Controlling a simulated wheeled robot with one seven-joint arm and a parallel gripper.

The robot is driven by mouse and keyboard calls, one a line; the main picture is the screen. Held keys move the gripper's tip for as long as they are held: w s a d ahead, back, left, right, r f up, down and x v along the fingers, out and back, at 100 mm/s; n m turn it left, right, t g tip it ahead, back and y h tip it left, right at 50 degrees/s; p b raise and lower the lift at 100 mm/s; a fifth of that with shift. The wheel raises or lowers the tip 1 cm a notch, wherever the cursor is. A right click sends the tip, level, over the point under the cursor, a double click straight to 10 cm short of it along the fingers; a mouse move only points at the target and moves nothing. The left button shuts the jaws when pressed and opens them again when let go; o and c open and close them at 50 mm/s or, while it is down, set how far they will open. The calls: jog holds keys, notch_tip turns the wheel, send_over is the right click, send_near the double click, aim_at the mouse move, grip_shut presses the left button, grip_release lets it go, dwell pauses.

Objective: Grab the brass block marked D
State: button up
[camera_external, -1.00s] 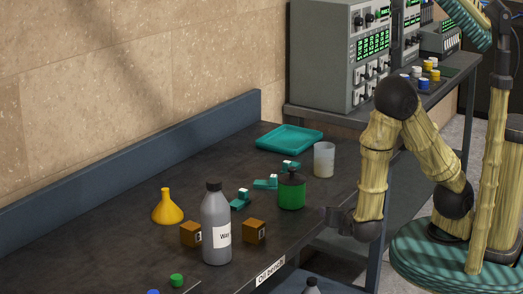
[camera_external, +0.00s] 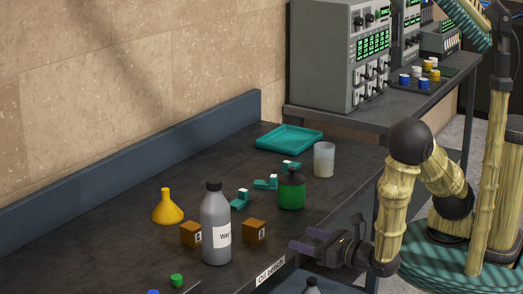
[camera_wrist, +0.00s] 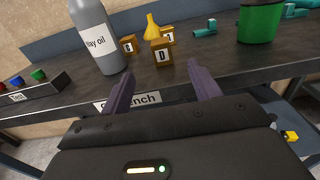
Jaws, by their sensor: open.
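The brass block marked D (camera_wrist: 162,52) stands on the dark bench, with its letter facing the wrist camera. It appears to be the block right of the grey bottle in the external view (camera_external: 254,231). My gripper (camera_external: 308,240) is open and empty at the bench's front edge, its purple fingers pointing toward that block. In the wrist view, block D lies ahead of the gap between my fingertips (camera_wrist: 161,70), clear of both. Two more brass blocks show behind it: one at left (camera_wrist: 128,44) and one partly hidden (camera_wrist: 168,35), their letters unclear.
A grey way oil bottle (camera_external: 216,225) stands close left of block D. A green can (camera_external: 291,191), teal pieces (camera_external: 265,184), a clear beaker (camera_external: 324,160) and a teal tray (camera_external: 289,138) are farther back. A yellow funnel (camera_external: 167,208) stands near the wall.

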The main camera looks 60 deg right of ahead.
aim_at(262, 226)
jog(key=w+p, duration=0.1)
jog(key=w, duration=0.9)
jog(key=shift+d, duration=0.1)
jog(key=shift+w+p, duration=0.35)
jog(key=shift+w, duration=2.25)
grip_shut()
